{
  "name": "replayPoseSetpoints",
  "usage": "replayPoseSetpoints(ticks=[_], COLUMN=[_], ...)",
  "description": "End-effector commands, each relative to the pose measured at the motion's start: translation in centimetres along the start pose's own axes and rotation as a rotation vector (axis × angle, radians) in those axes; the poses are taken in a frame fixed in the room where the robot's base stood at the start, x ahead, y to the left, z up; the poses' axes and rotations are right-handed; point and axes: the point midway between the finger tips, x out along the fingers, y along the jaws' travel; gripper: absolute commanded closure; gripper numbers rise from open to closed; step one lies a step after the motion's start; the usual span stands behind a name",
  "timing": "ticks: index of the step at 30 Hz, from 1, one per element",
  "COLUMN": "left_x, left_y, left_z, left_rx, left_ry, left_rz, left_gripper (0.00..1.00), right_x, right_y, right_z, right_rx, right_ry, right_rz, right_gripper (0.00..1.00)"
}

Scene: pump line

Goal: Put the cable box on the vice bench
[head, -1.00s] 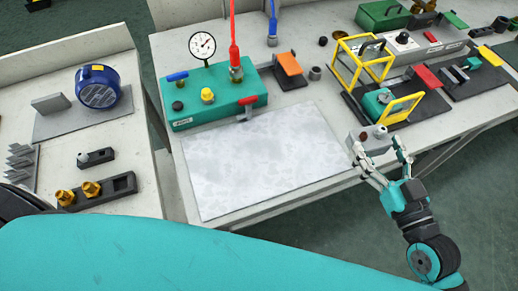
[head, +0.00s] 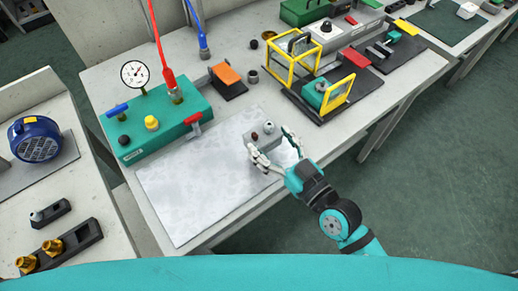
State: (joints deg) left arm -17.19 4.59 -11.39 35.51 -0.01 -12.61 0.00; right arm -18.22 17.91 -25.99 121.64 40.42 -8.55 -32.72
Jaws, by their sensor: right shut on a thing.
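My right gripper (head: 272,152) is shut on a small grey box, which I take to be the cable box (head: 258,144). The box has a dark brown knob and a pale round knob on top. It shows over the right part of the pale mottled sheet on the middle bench (head: 215,248); I cannot tell whether it touches the sheet. Fingers cover part of its sides. A vice-like tool with a teal block (head: 392,38) stands on a dark plate toward the right of this bench. My left gripper is out of view.
A teal pump test unit (head: 160,125) with a gauge stands left of the sheet. Yellow frames (head: 292,65) on dark plates stand behind right. The sheet's (head: 185,190) left part is clear.

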Motion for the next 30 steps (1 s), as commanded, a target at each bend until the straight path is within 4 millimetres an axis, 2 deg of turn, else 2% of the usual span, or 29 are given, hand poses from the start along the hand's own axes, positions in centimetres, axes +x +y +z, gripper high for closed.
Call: replayPoseSetpoints(ticks=[3, 7, 10, 17, 29, 30], left_x=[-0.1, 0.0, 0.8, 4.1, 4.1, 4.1], left_y=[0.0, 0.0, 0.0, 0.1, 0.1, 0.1], left_z=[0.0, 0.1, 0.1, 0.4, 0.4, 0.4], left_rx=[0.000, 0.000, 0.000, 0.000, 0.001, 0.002], left_ry=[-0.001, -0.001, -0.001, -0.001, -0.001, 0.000], left_rz=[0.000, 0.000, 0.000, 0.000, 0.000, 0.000], left_gripper=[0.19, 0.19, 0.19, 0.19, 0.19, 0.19], right_x=[1.0, 1.4, 1.5, 1.4, 1.4, 1.4], right_y=[-1.7, -2.5, -2.5, -2.5, -2.4, -2.4], right_z=[0.2, 0.4, 1.2, 4.1, 4.2, 4.3], right_rx=[0.002, -0.001, -0.002, -0.001, -0.003, -0.002], right_ry=[0.000, 0.000, 0.000, -0.001, -0.001, -0.002], right_rz=[0.001, 0.000, 0.001, 0.001, 0.001, 0.001], right_gripper=[0.58, 0.58, 0.58, 0.58, 0.58, 0.24])
